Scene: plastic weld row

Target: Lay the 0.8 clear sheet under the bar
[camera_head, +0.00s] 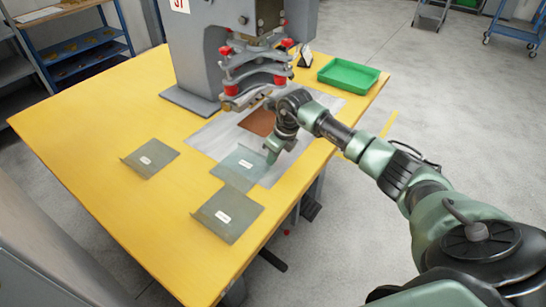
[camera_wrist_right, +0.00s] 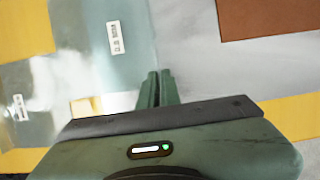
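A clear sheet (camera_head: 238,165) with a white label lies partly over the grey metal plate, in front of the press. It also shows in the right wrist view (camera_wrist_right: 88,38), where its label seems to read 0.8. My right gripper (camera_head: 271,156) is at the sheet's right edge. In the right wrist view its fingers (camera_wrist_right: 157,88) are close together with that edge running between them. The press bar (camera_head: 250,98) is above the back of the metal plate, beyond the sheet. My left gripper is not in view.
Two other labelled sheets lie on the yellow table, one at left (camera_head: 150,158) and one in front (camera_head: 228,215). A brown pad (camera_head: 258,122) lies on the metal plate (camera_head: 208,141) below the bar. A green tray (camera_head: 349,75) stands at back right. The table's left front is clear.

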